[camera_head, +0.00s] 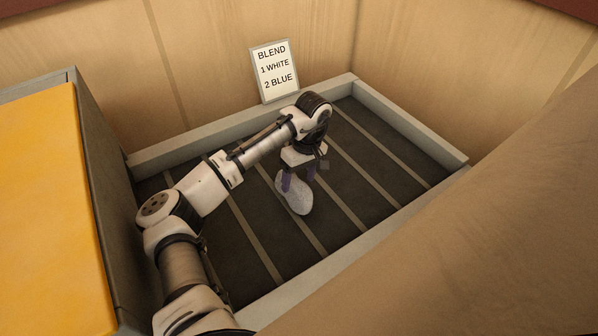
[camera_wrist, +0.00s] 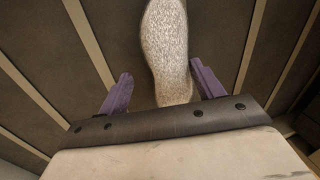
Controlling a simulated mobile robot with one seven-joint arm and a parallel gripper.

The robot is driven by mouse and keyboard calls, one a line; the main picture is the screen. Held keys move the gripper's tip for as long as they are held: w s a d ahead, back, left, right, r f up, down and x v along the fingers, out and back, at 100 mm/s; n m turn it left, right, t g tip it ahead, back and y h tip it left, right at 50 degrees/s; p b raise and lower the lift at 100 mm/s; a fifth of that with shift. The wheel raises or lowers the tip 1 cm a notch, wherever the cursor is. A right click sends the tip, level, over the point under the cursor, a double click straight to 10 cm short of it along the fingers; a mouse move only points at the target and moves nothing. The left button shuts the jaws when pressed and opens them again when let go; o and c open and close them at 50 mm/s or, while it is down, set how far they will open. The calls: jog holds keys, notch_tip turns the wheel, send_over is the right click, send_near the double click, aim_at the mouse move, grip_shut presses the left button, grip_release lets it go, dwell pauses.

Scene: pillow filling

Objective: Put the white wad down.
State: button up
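The white wad (camera_head: 294,197) is a long, speckled, pale lump on the dark slatted floor of the tray (camera_head: 235,232), near its middle. It also shows in the wrist view (camera_wrist: 168,45), running from the top edge down between the purple fingers. My gripper (camera_head: 301,178) points down over the wad's upper end. In the wrist view my gripper (camera_wrist: 162,70) has its fingers spread, with a clear gap between the left finger and the wad. The right finger is close to the wad; I cannot tell whether it touches. The wad's near end is hidden behind the gripper body.
A pale raised rim (camera_head: 240,122) surrounds the tray. A sign (camera_head: 275,71) reading "BLEND 1 WHITE 2 BLUE" leans at the back. A yellow-topped block (camera_head: 50,210) stands left, and a brown surface (camera_head: 470,260) fills the lower right. The tray's right side is clear.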

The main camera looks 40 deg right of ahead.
notch_tip(320, 180, up, 11)
jog(key=d+b, duration=0.1)
jog(key=d, duration=0.1)
dwell(4.4)
